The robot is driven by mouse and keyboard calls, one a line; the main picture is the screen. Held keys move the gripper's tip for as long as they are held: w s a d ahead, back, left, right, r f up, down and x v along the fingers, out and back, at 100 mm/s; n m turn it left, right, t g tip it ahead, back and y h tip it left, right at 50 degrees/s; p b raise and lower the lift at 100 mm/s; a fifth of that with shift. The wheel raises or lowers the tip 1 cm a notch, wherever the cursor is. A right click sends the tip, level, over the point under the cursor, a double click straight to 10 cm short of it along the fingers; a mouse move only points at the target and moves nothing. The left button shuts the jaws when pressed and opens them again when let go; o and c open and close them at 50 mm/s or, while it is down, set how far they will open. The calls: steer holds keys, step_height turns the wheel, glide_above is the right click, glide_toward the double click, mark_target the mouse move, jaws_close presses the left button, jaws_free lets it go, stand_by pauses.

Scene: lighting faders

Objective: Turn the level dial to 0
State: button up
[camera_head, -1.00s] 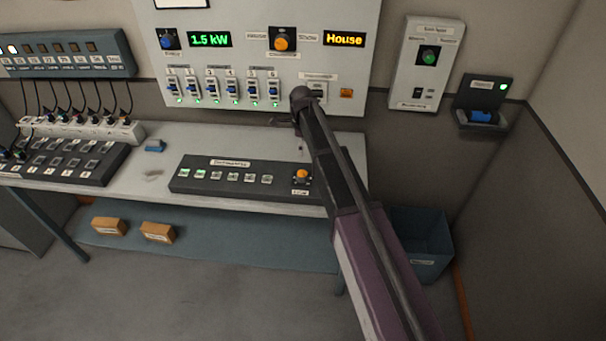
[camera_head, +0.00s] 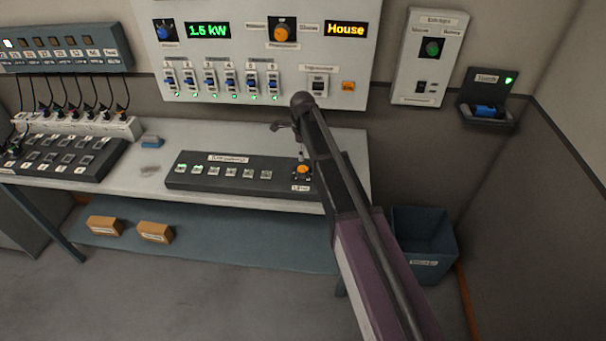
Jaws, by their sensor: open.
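An orange dial (camera_head: 302,169) sits at the right end of a black console (camera_head: 215,183) on the grey bench. A small white label is below it, too small to read surely, so I cannot confirm that it is the level dial. My gripper (camera_head: 301,155) shows small and dark just above and behind this dial, partly hidden by my arm. It seems apart from the dial, but contact cannot be made out. It is open with nothing visible in it. Another orange dial (camera_head: 282,33) is on the wall panel, beside a display reading House.
The wall panel (camera_head: 350,65) behind the bench carries several switches, a blue dial (camera_head: 164,33) and a 1.5 kW display (camera_head: 208,30). A box with a green dial (camera_head: 433,48) hangs at right. A blue block (camera_head: 151,142) lies on the bench (camera_head: 140,175), left of the console.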

mark_target(303, 169)
steer(key=shift+f+b, duration=4.1)
steer(key=shift+f, duration=0.3)
steer(key=c, duration=1.2)
steer(key=shift+o, duration=0.2)
